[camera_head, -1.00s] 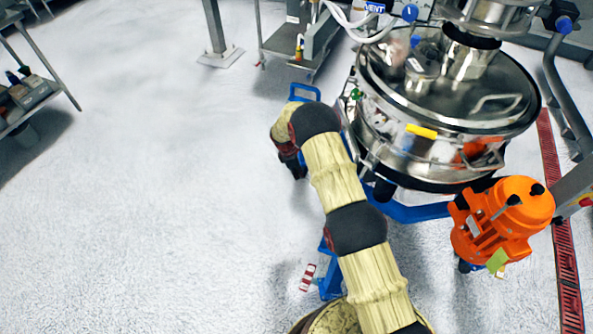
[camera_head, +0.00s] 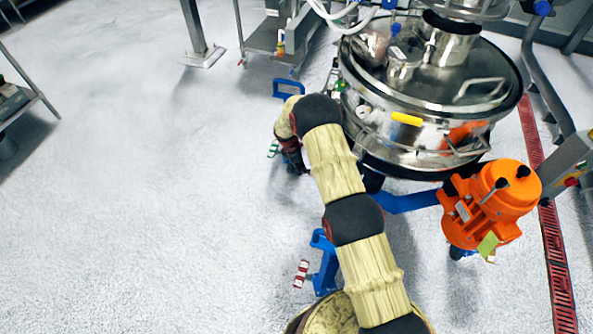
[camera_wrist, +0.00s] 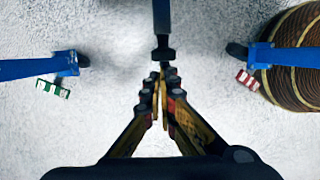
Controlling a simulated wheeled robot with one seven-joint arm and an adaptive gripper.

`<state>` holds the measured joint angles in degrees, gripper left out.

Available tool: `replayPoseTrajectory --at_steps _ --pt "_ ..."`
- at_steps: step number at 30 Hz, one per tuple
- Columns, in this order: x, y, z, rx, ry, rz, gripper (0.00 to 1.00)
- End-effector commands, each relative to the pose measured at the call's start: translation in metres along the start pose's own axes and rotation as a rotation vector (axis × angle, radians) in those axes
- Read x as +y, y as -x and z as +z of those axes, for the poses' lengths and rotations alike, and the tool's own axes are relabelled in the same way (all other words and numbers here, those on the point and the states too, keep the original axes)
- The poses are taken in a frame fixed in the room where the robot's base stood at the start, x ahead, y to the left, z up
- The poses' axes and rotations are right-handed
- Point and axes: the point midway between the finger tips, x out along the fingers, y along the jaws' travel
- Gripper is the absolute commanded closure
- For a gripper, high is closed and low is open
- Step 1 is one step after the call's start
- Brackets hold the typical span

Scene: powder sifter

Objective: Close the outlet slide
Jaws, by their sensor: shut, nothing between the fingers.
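The sifter (camera_head: 430,100) is a round steel machine at the upper right of the head view, on a blue frame. I cannot pick out the outlet slide in the head view. In the wrist view, a dark vertical rod ending in a black knob (camera_wrist: 162,53) hangs from the top middle; I cannot tell for sure whether it belongs to the slide. My gripper (camera_wrist: 161,72) is shut and empty, its tips just below the knob in the picture. Whether they touch it is unclear.
Blue frame legs (camera_wrist: 40,67) stand left and right in the wrist view, with a green-and-white tag (camera_wrist: 53,88) and a red-and-white tag (camera_wrist: 247,79). An orange motor (camera_head: 490,205) sits at the sifter's front right. Floor (camera_head: 140,220) to the left is clear.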

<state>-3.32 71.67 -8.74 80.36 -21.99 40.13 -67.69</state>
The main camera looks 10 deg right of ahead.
Motion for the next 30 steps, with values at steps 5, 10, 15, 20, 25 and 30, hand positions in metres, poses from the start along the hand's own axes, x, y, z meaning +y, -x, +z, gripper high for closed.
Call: replayPoseTrajectory --at_steps 5,10,15,20,25,30 --pt "0.0 -0.009 0.044 0.0 -0.006 -0.001 1.0" --pt "0.0 -0.014 0.062 0.0 -0.003 0.001 1.0" --pt "0.0 -0.015 0.062 0.0 -0.002 0.0 1.0" --pt "0.0 -0.015 0.062 0.0 -0.002 0.001 1.0" --pt "0.001 -0.005 0.062 0.0 -0.002 0.002 1.0" --pt "0.002 0.022 0.062 0.0 -0.001 0.004 1.0"
